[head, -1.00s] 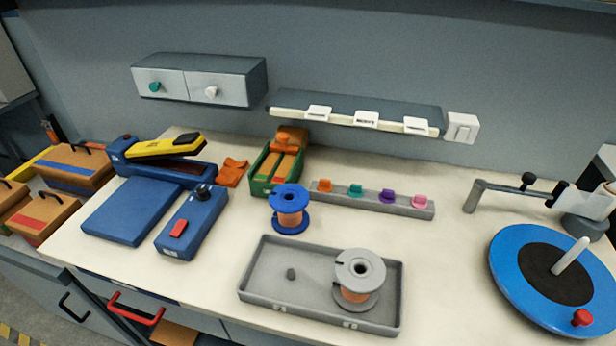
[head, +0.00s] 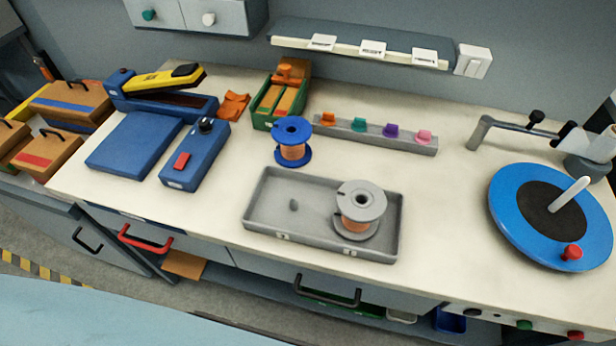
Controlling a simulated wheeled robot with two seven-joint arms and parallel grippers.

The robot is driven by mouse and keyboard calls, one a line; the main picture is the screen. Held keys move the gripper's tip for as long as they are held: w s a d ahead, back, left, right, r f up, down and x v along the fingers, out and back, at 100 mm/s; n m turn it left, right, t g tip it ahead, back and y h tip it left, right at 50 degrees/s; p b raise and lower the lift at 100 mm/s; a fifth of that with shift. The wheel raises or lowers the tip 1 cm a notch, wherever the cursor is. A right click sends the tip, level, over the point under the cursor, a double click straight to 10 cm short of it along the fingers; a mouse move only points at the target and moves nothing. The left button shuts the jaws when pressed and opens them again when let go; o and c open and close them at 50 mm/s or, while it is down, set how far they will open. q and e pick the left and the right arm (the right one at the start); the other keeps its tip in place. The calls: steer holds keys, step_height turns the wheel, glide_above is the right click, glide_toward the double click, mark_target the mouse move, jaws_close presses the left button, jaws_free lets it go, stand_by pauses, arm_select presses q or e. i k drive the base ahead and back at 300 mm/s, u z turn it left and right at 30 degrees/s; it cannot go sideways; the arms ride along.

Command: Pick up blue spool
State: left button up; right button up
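The blue spool (head: 292,132) stands upright on the white workbench, with copper-coloured wire wound between its two blue flanges. It is behind the grey tray and in front of the green bin, with bare bench around it. Neither of my grippers shows in the head view.
A grey tray (head: 262,228) holds a grey spool (head: 359,202). A peg rail (head: 395,140) stands right of the blue spool, a green bin (head: 262,122) behind it. A blue box with a red switch (head: 182,160) is to the left. A blue turntable (head: 510,215) is at right.

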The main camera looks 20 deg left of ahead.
mark_target(292, 142)
steer(key=z, duration=0.85)
steer(key=k, duration=0.4)
steer(key=u, duration=0.4)
